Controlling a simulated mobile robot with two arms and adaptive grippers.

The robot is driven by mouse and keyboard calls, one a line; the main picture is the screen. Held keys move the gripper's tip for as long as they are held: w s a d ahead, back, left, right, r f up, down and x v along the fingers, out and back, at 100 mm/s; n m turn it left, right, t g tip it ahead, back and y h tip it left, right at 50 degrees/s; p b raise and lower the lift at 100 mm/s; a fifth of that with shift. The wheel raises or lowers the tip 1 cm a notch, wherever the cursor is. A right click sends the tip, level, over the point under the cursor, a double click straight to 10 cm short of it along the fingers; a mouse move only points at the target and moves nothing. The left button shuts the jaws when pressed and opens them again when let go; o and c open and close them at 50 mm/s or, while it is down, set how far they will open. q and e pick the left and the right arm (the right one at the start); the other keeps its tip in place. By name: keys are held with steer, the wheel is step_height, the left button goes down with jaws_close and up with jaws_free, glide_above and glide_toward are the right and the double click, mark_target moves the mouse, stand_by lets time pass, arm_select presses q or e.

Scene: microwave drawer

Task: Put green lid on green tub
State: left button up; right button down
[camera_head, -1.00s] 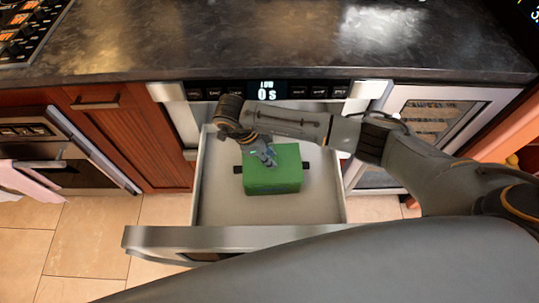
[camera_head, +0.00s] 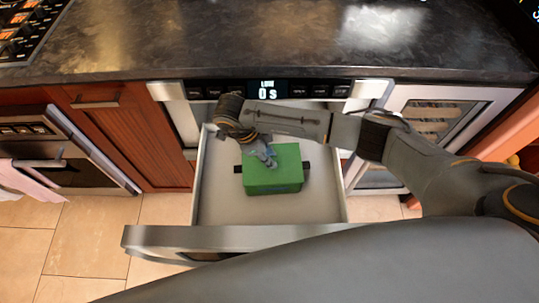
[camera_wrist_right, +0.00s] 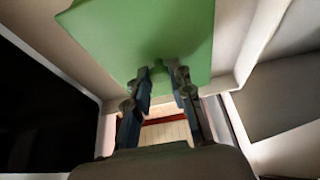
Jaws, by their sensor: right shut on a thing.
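The green tub (camera_head: 272,187) sits in the open microwave drawer, with dark handles sticking out at its left and right sides. The green lid (camera_head: 288,153) lies over its top and lines up with it. I cannot tell whether the lid is fully seated. My right gripper (camera_head: 268,159) reaches down from above onto the lid. In the right wrist view, the lid (camera_wrist_right: 140,35) fills the upper middle, and the right gripper's (camera_wrist_right: 163,82) fingers close around a small green part at the lid's near edge. The left gripper is not in view.
The pale drawer (camera_head: 218,208) has free floor around the tub, and its steel front (camera_head: 235,238) is pulled out. The dark countertop (camera_head: 230,50) and control panel (camera_head: 310,91) lie behind. An oven (camera_head: 50,150) with a pink towel stands at left.

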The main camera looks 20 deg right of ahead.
steer(key=shift+f+b, duration=0.35)
steer(key=shift+b, duration=0.15)
stand_by(1.1)
steer(key=c, duration=0.6)
jaws_free()
steer(key=shift+r+p, duration=2.45)
steer(key=shift+r, duration=1.1)
